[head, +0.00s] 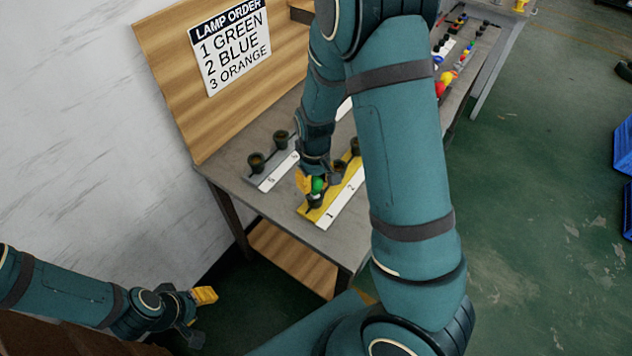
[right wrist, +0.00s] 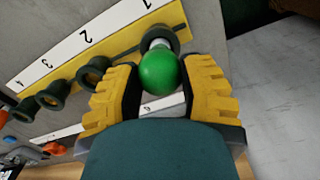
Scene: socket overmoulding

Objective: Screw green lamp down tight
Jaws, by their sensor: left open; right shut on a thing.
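The green lamp (right wrist: 160,72) is a round green bulb with a pale neck. In the right wrist view its neck sits in the dark socket (right wrist: 158,38) at position 1 of the yellow strip (right wrist: 125,55). My right gripper (right wrist: 160,85) is shut on the green lamp, a yellow finger on each side. In the head view the green lamp (head: 317,184) shows at the near end of the yellow strip (head: 345,205), partly hidden by my right gripper (head: 318,182). How deep the neck sits cannot be told. My left gripper (head: 198,312) is open and empty, away from the table at lower left.
Empty dark sockets (right wrist: 93,73) continue along the yellow strip. A grey strip with sockets (head: 268,172) lies beside it on the table (head: 232,176). A sign (head: 232,48) lists green, blue, orange. Coloured lamps (head: 445,80) stand at the far right.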

